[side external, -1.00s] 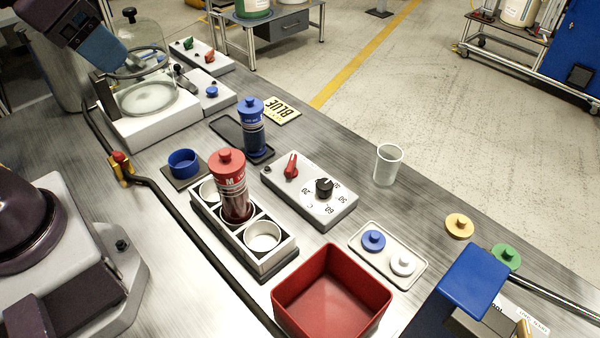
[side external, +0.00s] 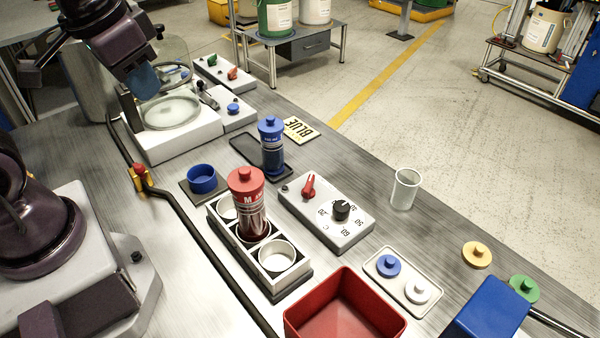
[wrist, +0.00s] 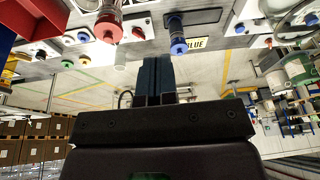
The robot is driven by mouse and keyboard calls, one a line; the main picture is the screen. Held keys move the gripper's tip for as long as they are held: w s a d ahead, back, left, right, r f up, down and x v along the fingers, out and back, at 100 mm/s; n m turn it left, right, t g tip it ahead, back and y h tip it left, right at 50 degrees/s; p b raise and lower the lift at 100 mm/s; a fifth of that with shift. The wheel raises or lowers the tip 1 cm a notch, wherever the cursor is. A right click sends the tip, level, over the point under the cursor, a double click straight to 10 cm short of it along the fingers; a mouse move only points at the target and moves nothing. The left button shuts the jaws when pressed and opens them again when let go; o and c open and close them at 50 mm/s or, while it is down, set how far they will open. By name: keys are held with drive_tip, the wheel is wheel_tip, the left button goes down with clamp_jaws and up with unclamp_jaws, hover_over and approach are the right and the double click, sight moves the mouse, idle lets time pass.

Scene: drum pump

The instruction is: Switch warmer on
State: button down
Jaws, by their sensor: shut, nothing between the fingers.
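The likely warmer is a grey-white control box (side external: 325,199) in the middle of the bench in the side view. It carries a red switch knob (side external: 308,187) at its far left end and a black numbered dial (side external: 341,211) towards its near end. The red knob shows small in the wrist view (wrist: 137,32). My gripper (side external: 145,84) is at the upper left of the side view, by the glass dome, well away from the box. Its blue fingers are together and empty in the wrist view (wrist: 159,82).
A red-capped bottle (side external: 247,190) stands in a rack left of the box. A blue-capped bottle (side external: 271,145) stands behind it. A clear cup (side external: 404,189) is to the right, a red bin (side external: 345,312) in front. A glass dome (side external: 165,62) is near my gripper.

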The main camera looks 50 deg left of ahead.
drive_tip(key=w+a+f+n+g, duration=0.1)
drive_tip(key=w+f, duration=0.2)
drive_tip(key=f, duration=0.2)
drive_tip(key=w+f+g, duration=0.1)
drive_tip(key=w+f, duration=0.2)
drive_tip(key=f, duration=0.3)
drive_tip(key=n+t+h, duration=0.3)
drive_tip(key=n+t, duration=0.1)
drive_tip(key=t, duration=0.2)
approach(298, 183)
drive_tip(key=shift+r, duration=1.8)
drive_tip(key=shift+w+d, duration=0.1)
drive_tip(key=shift+d, duration=0.05)
drive_tip(key=x, duration=1)
drive_tip(key=shift+f, duration=0.1)
